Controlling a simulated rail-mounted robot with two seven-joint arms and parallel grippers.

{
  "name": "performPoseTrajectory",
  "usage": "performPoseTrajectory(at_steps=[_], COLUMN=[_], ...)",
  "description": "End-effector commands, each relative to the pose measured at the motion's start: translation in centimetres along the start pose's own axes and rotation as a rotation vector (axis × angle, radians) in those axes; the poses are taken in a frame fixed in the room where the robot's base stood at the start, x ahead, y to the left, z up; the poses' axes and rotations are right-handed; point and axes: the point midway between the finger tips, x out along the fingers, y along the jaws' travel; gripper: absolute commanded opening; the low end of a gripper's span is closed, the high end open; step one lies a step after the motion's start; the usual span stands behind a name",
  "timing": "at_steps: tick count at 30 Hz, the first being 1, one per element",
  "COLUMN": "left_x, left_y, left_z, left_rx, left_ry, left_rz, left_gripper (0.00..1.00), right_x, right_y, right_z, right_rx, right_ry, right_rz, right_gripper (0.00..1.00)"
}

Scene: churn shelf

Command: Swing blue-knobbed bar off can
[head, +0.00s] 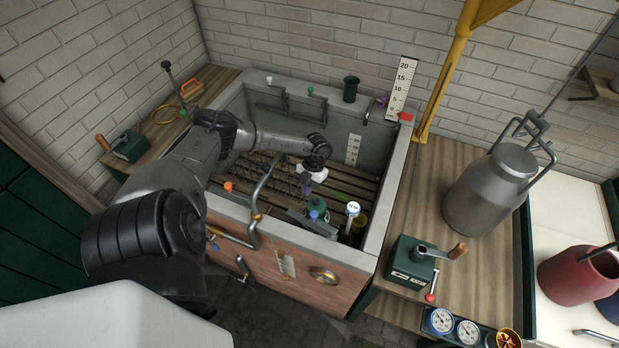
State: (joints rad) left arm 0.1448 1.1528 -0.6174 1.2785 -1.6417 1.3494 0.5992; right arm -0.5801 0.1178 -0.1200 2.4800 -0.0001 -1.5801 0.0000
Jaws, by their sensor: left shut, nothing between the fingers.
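The blue knob (314,215) shows at the front right inside the sunken trough, close to the front wall. A grey bar (318,226) lies beside it, and a green can (317,204) stands just behind. How the bar sits on the can is too small to tell. My left gripper (306,190) points down into the trough, just above and left of the green can. It is shut and empty, and seems apart from the knob. My right gripper is not in view.
The concrete trough (393,190) has a slatted floor. A bent grey pipe (257,200) rises at its front wall. A white-topped item (352,208) and an olive can (359,226) stand right of the knob. A milk churn (488,190) stands on the right bench.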

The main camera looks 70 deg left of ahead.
Motion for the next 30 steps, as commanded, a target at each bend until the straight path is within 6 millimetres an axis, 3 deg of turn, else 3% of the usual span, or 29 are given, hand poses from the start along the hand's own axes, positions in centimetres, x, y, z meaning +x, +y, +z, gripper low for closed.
performPoseTrajectory(at_steps=[4, 9, 15, 30], left_x=[2.6, 3.1, 3.8, 3.9], left_y=[-0.1, 0.1, 0.0, 0.0], left_z=[-0.1, -2.2, -3.4, -3.9], left_rx=[0.0, 0.002, 0.001, -0.005], left_ry=[0.002, 0.001, -0.001, -0.001], left_rz=[-0.002, 0.001, 0.0, -0.003], left_gripper=[0.0, 0.0, 0.0, 0.0], right_x=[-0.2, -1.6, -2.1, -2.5], right_y=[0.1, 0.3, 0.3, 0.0], right_z=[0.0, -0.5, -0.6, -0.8], right_rx=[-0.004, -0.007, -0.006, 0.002], right_ry=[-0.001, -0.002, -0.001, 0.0], right_rz=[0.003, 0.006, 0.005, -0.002], right_gripper=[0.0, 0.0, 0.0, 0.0])
